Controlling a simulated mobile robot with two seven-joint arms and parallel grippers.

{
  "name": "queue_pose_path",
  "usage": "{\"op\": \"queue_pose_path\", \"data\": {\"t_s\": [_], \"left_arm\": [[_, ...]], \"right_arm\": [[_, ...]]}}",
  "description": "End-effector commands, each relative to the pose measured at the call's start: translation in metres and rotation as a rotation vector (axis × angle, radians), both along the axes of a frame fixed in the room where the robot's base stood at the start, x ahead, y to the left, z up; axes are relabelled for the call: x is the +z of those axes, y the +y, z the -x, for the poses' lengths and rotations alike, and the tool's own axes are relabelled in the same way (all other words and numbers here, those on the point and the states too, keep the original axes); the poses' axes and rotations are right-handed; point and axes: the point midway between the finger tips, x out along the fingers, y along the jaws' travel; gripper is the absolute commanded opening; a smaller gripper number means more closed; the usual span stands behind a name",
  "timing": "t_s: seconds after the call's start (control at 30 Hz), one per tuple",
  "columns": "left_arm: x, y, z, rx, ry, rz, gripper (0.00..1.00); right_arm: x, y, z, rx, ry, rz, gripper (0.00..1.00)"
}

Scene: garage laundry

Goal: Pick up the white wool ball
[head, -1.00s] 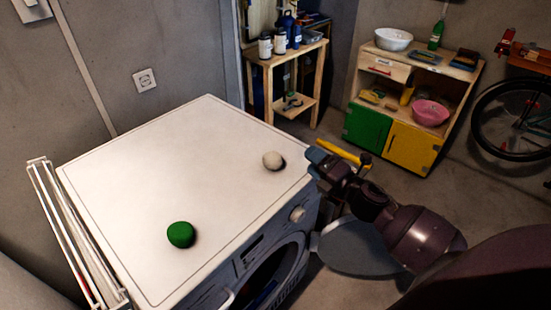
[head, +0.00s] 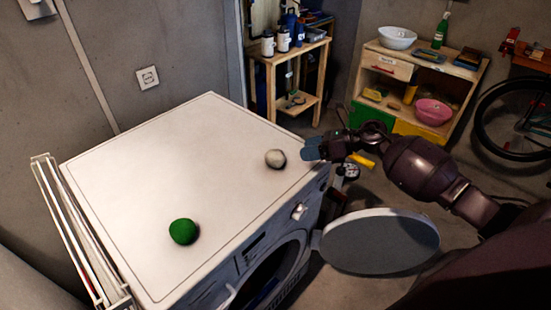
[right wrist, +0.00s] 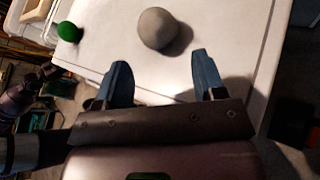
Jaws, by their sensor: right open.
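The white wool ball (head: 275,159) rests on the white top of the washing machine (head: 190,180), near its right edge. It also shows in the right wrist view (right wrist: 158,28), ahead of the fingertips and between their lines. My right gripper (head: 308,150) is just right of the ball, at the machine's right edge. In the right wrist view its two blue fingers (right wrist: 160,72) are apart with nothing between them, and a gap separates them from the ball. My left gripper is not in view.
A green ball (head: 183,232) lies on the machine's front part, also in the right wrist view (right wrist: 69,32). The round washer door (head: 380,240) stands open at the front right. A drying rack (head: 80,235) is at the left. Shelves stand behind. The machine's middle is clear.

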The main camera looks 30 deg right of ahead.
Motion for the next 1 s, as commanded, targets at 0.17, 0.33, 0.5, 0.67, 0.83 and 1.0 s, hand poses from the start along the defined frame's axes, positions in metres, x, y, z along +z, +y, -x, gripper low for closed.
{"op": "queue_pose_path", "data": {"t_s": [0.17, 0.33, 0.5, 0.67, 0.83, 1.0], "left_arm": [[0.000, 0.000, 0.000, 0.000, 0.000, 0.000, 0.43], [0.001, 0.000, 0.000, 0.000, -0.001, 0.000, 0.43], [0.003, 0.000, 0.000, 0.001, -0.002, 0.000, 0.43], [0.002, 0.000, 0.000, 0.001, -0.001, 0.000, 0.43], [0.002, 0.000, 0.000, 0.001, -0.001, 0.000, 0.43], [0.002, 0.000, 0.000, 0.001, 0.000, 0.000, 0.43]], "right_arm": [[-0.009, 0.019, -0.014, 0.000, -0.001, -0.003, 0.64], [-0.013, 0.029, -0.020, -0.001, 0.000, -0.004, 0.64], [-0.019, 0.049, -0.032, 0.000, -0.001, -0.006, 0.64], [-0.026, 0.061, -0.042, -0.002, 0.000, -0.005, 0.64], [-0.029, 0.064, -0.044, -0.003, 0.001, -0.003, 0.64], [-0.029, 0.064, -0.044, -0.002, 0.001, -0.003, 0.60]]}}
